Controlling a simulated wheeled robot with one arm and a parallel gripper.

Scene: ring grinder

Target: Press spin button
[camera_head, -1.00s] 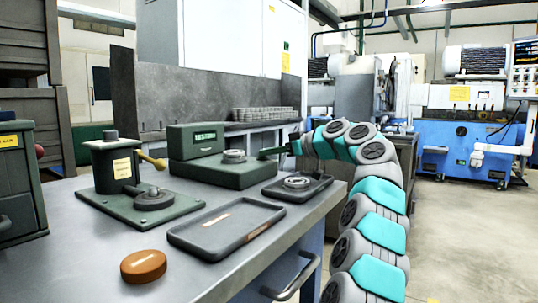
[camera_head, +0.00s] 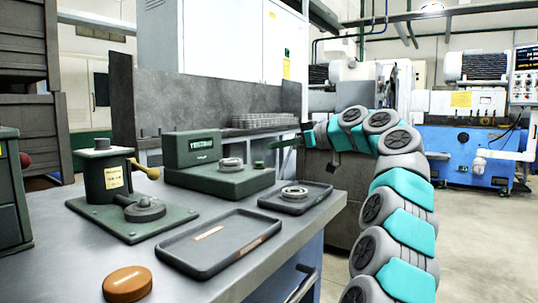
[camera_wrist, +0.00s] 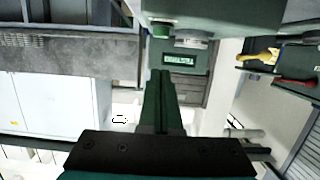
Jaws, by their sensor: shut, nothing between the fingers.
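The green tester (camera_head: 218,183) stands on the table in the head view, with a lit display (camera_head: 202,145) that seems to read "TESTING". A metal ring (camera_head: 231,163) sits on its top. A small green button (camera_head: 259,164) is at the right end of its top; a green button also shows in the wrist view (camera_wrist: 161,29). My gripper (camera_head: 271,145) is shut and empty, its dark green fingers above and right of the button, apart from it. In the wrist view the shut fingers (camera_wrist: 160,72) point toward the tester and its display (camera_wrist: 179,60).
A small dark tray (camera_head: 317,196) holds a ring (camera_head: 294,191). An empty tray (camera_head: 183,254) lies nearer the front. A green fixture with a yellow handle (camera_head: 106,177) stands left, and an orange disc (camera_head: 127,284) is at the front edge. The floor on the right is clear.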

